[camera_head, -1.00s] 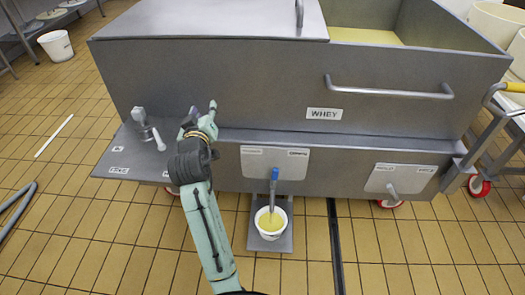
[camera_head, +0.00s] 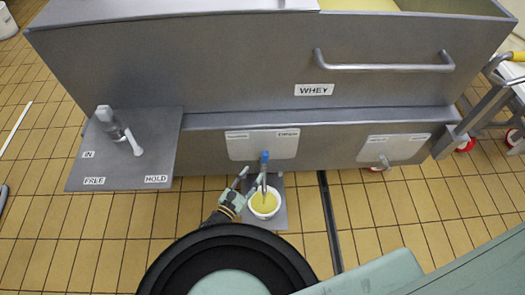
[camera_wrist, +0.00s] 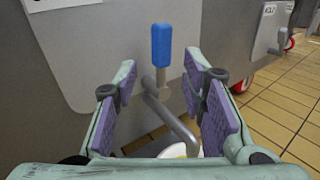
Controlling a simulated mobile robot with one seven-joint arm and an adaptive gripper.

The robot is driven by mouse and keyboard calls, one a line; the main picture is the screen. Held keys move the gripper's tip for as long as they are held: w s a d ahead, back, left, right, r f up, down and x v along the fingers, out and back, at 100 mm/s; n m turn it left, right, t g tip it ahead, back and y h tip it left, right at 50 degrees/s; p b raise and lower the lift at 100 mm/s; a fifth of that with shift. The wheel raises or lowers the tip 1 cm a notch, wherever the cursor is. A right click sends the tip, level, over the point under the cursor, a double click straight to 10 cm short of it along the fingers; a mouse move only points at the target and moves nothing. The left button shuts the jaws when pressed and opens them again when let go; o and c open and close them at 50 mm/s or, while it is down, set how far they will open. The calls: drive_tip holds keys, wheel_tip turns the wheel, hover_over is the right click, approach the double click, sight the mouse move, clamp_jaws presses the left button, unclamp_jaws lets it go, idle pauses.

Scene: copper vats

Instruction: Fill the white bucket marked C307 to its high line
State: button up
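A white bucket (camera_head: 264,215) holds yellow liquid and stands on a low grey plate under the vat's outlet. Its C307 mark and high line cannot be made out. Part of the bucket also shows low in the wrist view (camera_wrist: 176,151). The outlet has a valve with an upright blue handle (camera_head: 264,157), also in the wrist view (camera_wrist: 161,46). My gripper (camera_head: 251,179) is beside the outlet, left of the bucket. In the wrist view my gripper's fingers (camera_wrist: 163,78) are spread apart, with the blue handle ahead between them, apparently untouched. Whether liquid is flowing cannot be told.
The steel vat (camera_head: 230,80) carries a WHEY label (camera_head: 314,90) and a bar handle (camera_head: 385,66). A plate (camera_head: 125,165) marked IN, FREE and HOLD with a grey lever is at left. Another outlet panel (camera_head: 392,148) is at right. A dark floor channel (camera_head: 329,220) runs right of the bucket.

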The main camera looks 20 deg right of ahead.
sight(264, 160)
drive_tip(key=b+x, duration=0.2)
drive_tip(key=x, duration=0.7)
drive_tip(key=shift+w+d+r, duration=0.1)
drive_tip(key=shift+w+d, duration=0.05)
drive_tip(key=shift+d, duration=0.2)
drive_tip(key=shift+c, duration=0.5)
clamp_jaws()
